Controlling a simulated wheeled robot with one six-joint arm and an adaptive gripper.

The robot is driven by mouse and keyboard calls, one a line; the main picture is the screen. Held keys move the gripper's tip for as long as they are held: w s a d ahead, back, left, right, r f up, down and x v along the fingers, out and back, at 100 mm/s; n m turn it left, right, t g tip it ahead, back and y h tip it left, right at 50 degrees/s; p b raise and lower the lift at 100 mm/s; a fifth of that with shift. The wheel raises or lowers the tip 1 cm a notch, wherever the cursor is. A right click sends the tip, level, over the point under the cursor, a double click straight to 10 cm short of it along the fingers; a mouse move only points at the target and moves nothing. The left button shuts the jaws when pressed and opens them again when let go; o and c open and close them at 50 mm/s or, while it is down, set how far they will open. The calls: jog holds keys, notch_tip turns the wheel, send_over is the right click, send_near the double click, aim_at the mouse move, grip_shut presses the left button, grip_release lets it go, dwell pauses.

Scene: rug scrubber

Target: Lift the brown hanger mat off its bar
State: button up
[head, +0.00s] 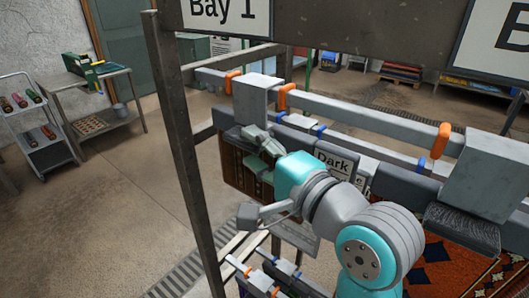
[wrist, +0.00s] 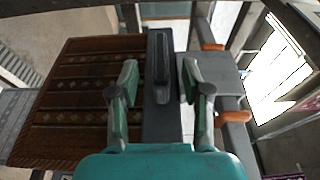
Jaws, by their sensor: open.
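The brown hanger mat (head: 234,165) hangs below the rack at the left of the head view, partly hidden by my arm. In the wrist view the mat (wrist: 75,105), dark brown with patterned bands, fills the left side. Its dark grey hanger head (wrist: 160,125) runs along the mat's edge, with a raised grip (wrist: 161,60). My gripper (wrist: 160,76) is open, one finger on each side of the hanger head. I cannot tell whether either finger touches it. The grey bar (wrist: 236,150) with orange stops is to the right. My gripper (head: 262,149) also shows in the head view.
An orange patterned rug (head: 455,272) hangs at the right under another block. A sign reading "Dark" (head: 333,163) is just right of my gripper. A rack post (head: 178,150) stands close on the left. Floor beyond it is clear up to a cart (head: 38,130).

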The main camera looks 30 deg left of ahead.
jog(key=shift+x, duration=1)
grip_shut()
jog(key=shift+r, duration=0.15)
